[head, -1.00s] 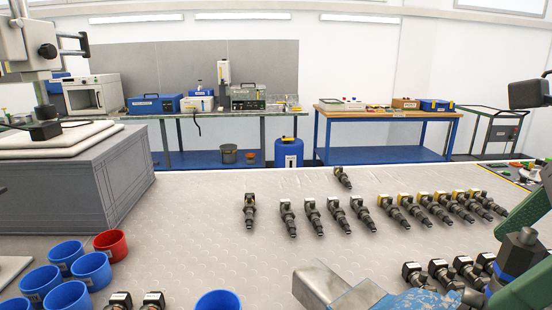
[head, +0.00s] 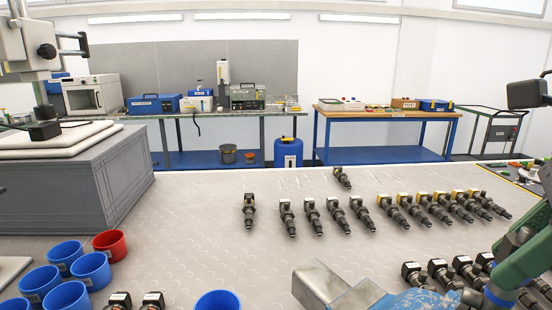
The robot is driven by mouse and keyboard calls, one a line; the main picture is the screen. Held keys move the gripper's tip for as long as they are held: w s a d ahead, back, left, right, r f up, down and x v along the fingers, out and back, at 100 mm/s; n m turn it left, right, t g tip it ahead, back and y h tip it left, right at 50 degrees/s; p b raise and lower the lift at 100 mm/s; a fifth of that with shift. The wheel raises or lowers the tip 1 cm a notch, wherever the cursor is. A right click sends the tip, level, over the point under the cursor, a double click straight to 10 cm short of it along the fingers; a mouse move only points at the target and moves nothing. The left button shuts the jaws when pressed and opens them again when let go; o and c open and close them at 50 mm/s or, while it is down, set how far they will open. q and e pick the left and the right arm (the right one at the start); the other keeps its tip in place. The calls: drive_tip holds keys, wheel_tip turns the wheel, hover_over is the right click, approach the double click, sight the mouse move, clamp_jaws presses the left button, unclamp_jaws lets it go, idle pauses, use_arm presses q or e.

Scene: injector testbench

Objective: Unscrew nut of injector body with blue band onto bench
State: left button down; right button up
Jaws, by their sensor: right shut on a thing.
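My green right arm comes in at the lower right edge. My right gripper (head: 472,298) is low in the picture, right of a worn light-blue vise with grey metal jaws (head: 322,284). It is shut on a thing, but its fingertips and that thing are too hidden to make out. A blue ring (head: 497,297) shows beside the green arm. I cannot tell whether it belongs to my arm or to an injector. No nut can be made out. My left gripper is out of view.
Dark injectors with white tops (head: 311,211) and yellow tops (head: 419,203) lie in a row on the light bench (head: 200,240). More injectors (head: 412,272) lie near my right arm. Several blue cups (head: 92,267) and a red cup (head: 110,243) stand at left. The bench middle is clear.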

drive_tip(key=n+g, duration=0.1)
drive_tip(key=n, duration=0.2)
drive_tip(key=shift+y, duration=0.3)
drive_tip(key=n+g, duration=0.1)
drive_tip(key=n, duration=0.2)
drive_tip(key=n+g, duration=0.2)
drive_tip(key=n, duration=0.2)
drive_tip(key=shift+n, duration=0.4)
drive_tip(key=n+g, duration=0.1)
drive_tip(key=n, duration=0.1)
drive_tip(key=shift+n, duration=0.4)
drive_tip(key=o, duration=1)
drive_tip(key=shift+o, duration=0.2)
drive_tip(key=v, duration=0.8)
